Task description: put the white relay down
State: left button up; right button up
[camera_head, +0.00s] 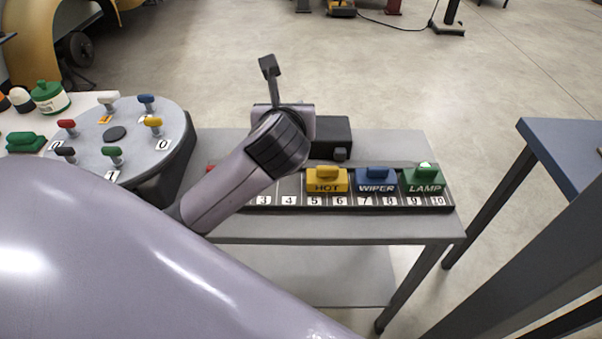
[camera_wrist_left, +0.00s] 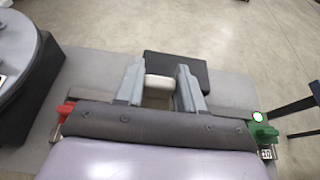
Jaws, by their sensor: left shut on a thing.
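The white relay (camera_wrist_left: 158,81) shows between the two grey fingers of my left gripper (camera_wrist_left: 160,88) in the left wrist view. The gripper is shut on it. In the head view my left wrist hides the fingers and the relay. The wrist is over the left part of the black numbered rail (camera_head: 380,207), so I cannot tell whether the relay touches the rail. The yellow HOT relay (camera_head: 327,181) is at 5 and 6, the blue WIPER relay (camera_head: 376,181) around 7 and 8, and the green LAMP relay (camera_head: 423,181) at 9 and 10. My right gripper is not in view.
A red piece (camera_wrist_left: 64,111) is at the rail's left end. A black box (camera_head: 331,136) stands behind the rail on the grey table (camera_head: 385,145). A round dial plate (camera_head: 140,135) with coloured knobs is at left. A blue-grey table (camera_head: 565,140) stands apart at right.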

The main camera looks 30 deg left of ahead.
pick_arm(q)
notch_tip(320, 180, down, 14)
jog(key=b, duration=0.2)
jog(key=shift+f+b, duration=0.25)
jog(key=shift+b, duration=0.15)
jog(key=shift+f, duration=0.15)
jog(key=shift+f, duration=0.15)
jog(key=o, duration=1.1)
